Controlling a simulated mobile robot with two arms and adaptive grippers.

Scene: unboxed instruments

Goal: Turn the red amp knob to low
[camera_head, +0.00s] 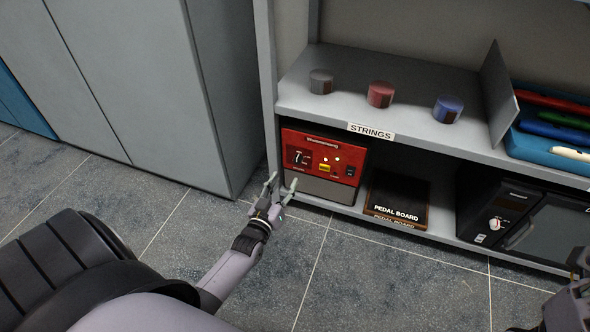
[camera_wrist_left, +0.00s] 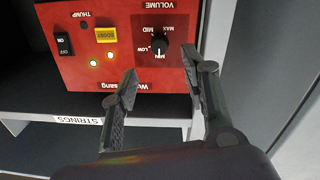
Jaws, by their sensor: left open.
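The red amp (camera_head: 323,158) stands on the lower shelf at its left end. In the left wrist view the red amp panel (camera_wrist_left: 90,20) appears upside down. Its black volume knob (camera_wrist_left: 160,54) has a white pointer mark near the LOW and MIN labels; I cannot tell exactly which setting it marks. My left gripper (camera_head: 283,182) is open and empty in front of the amp's lower left. In the wrist view its fingers (camera_wrist_left: 160,74) are spread to either side of the knob, apart from it. My right gripper (camera_head: 577,272) shows only partly at the right edge.
Grey, red and blue round pieces (camera_head: 380,94) stand on the upper shelf (camera_head: 345,105). A pedal board (camera_head: 398,200) and a black amp (camera_head: 500,215) are right of the red amp. A grey cabinet (camera_head: 150,90) stands at left. The tiled floor (camera_head: 370,280) is clear.

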